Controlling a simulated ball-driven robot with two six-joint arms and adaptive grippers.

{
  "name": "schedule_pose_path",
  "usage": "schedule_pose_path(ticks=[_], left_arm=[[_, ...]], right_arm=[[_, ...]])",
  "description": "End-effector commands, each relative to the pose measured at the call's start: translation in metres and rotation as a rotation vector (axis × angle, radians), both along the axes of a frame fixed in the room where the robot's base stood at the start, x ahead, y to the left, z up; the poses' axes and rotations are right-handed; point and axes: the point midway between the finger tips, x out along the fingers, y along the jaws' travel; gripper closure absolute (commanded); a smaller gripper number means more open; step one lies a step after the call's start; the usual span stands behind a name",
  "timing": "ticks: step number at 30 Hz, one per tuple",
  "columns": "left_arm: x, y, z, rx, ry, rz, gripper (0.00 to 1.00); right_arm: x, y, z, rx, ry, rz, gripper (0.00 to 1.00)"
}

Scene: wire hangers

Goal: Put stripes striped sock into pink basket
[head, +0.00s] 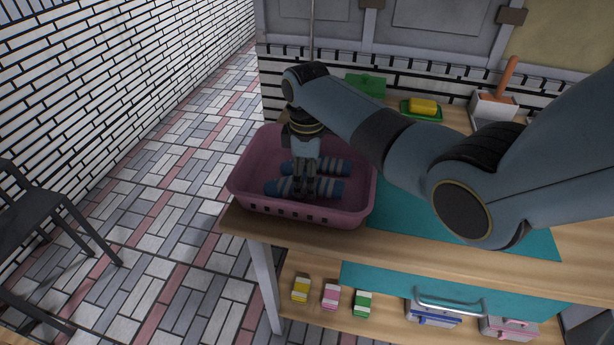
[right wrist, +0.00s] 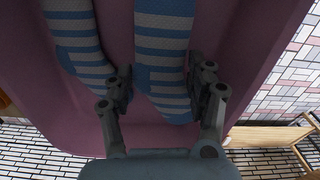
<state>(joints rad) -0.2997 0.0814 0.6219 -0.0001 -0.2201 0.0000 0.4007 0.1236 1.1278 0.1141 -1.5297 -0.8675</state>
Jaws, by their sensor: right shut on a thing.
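The pink basket (head: 358,205) stands at the left end of the wooden table. Two blue-and-grey striped socks are inside it, side by side: a nearer one (head: 330,189) and a farther one (head: 334,167). My right gripper (head: 303,190) reaches down into the basket and is shut on the nearer sock, hiding its middle. In the right wrist view, my gripper's fingers (right wrist: 160,88) are on either side of one striped sock (right wrist: 164,45). The other sock (right wrist: 78,40) lies to the left, outside the fingers. My left gripper is not in view.
A teal mat (head: 520,240) lies right of the basket, partly behind my right arm. A yellow sponge (head: 423,106) in a green dish and a box with a wooden-handled tool (head: 495,105) stand at the back. Small boxes sit on the lower shelf. A dark chair (head: 45,205) stands at left.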

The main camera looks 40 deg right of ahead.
Motion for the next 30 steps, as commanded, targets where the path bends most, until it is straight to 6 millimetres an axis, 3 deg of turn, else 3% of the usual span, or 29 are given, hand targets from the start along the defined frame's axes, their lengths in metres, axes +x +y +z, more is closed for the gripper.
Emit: schedule_pose_path(ticks=[22,23,28,30], left_arm=[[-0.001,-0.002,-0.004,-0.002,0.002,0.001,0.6],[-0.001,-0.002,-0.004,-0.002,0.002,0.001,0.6],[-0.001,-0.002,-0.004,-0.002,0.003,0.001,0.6],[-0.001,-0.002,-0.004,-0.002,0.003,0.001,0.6]], right_arm=[[0.001,0.0,-0.012,0.0,-0.001,0.001,0.63],[0.001,0.0,-0.012,0.0,-0.001,0.001,0.43],[0.0,0.0,-0.012,0.0,-0.001,0.001,0.21],[0.0,0.0,-0.012,0.0,-0.001,0.001,0.2]])
